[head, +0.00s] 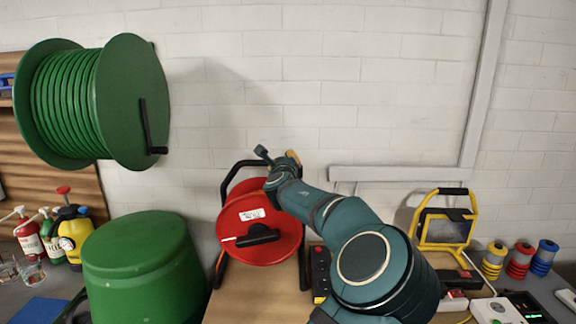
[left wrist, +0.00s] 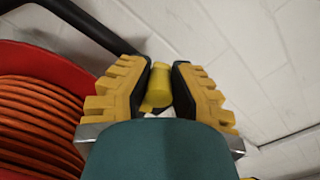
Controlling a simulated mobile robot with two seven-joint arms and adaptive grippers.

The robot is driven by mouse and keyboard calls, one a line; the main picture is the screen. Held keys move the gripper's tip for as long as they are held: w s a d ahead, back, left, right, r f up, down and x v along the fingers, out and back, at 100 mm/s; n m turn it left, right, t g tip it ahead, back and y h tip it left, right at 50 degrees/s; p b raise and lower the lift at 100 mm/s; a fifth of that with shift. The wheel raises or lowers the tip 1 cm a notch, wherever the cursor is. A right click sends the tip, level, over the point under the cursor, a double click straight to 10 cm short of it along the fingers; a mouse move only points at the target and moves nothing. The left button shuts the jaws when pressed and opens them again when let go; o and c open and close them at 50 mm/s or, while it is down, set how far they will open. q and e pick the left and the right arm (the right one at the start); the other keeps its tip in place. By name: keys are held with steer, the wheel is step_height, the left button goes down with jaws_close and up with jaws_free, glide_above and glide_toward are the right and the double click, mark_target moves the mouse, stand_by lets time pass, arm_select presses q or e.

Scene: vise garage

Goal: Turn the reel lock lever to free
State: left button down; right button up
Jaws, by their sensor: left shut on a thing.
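The red cable reel (head: 239,222) stands on the bench in a black tube frame, with a white label and a black crank handle (head: 257,237) on its face. Its orange cable (left wrist: 40,112) and red rim show at the left of the left wrist view. My left gripper (head: 292,156) is at the reel's upper right. In the left wrist view its yellow fingers (left wrist: 165,78) are shut on a small yellow piece (left wrist: 158,90), which looks like the lock lever's end. The lever's base and setting are hidden. My right gripper is not in view.
A large green hose reel (head: 135,100) hangs on the wall at upper left. A green drum (head: 145,265) stands left of the red reel. A power strip (head: 320,270), a yellow work light (head: 445,222) and several coloured spools (head: 519,262) are to the right.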

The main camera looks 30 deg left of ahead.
arm_select(q)
steer(key=shift+s+a+f+n+b, duration=0.2)
steer(key=shift+a+f+n+b, duration=0.45)
steer(key=shift+n, duration=1)
steer(key=shift+s+a+f+n+b, duration=0.1)
steer(key=shift+s+f+n+b, duration=0.2)
steer(key=shift+n+b, duration=1)
steer(key=shift+s+a+f+n+b, duration=0.15)
steer(key=shift+a+f+n+b, duration=0.35)
steer(key=shift+n, duration=1.45)
steer(key=shift+d, duration=0.1)
steer(key=c, duration=0.8)
jaws_free()
steer(key=shift+f, duration=0.1)
steer(key=shift+c, duration=0.2)
step_height(320, 180, up, 10)
